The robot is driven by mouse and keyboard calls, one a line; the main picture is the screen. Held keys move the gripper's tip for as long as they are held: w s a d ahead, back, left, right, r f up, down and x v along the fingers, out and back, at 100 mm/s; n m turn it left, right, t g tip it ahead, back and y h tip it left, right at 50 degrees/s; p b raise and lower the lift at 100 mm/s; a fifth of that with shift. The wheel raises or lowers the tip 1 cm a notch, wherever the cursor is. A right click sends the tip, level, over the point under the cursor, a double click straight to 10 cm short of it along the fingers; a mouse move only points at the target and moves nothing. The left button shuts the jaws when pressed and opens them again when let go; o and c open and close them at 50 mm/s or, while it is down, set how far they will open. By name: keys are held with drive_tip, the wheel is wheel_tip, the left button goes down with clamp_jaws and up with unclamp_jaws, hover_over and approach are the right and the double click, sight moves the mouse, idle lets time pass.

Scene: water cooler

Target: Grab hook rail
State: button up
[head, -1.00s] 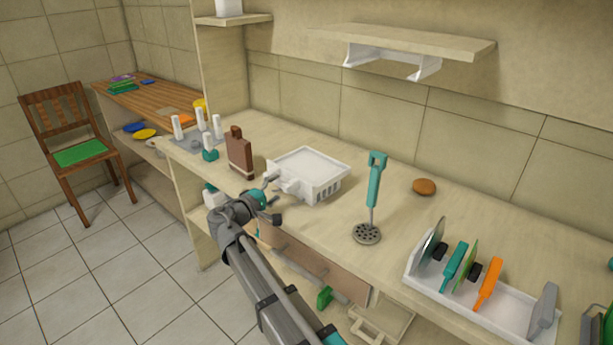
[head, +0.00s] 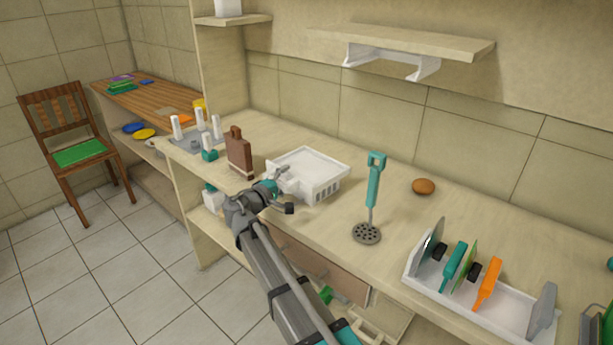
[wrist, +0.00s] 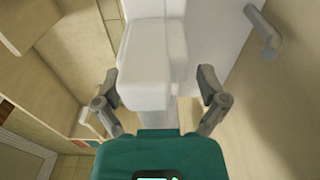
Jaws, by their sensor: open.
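A white slotted piece (head: 318,172) with a blocky front end lies on the counter; it is the white thing at my gripper, and I cannot tell for sure that it is the hook rail. My gripper (head: 281,196) is open at its left front end. In the wrist view, a white block (wrist: 148,62) stands between and in front of the open fingers (wrist: 158,88), with a gap on both sides. A pale panel (wrist: 215,40) with a peg (wrist: 264,33) shows to its right. Contact with the fingers is not visible.
A brown board (head: 239,153) stands upright just left of the white piece. A teal masher (head: 373,195) stands to its right, with a brown bun (head: 423,186) beyond. A white rack (head: 470,303) holds several utensils at the right. A shelf (head: 405,42) hangs above.

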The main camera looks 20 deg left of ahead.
idle(0.5)
clamp_jaws()
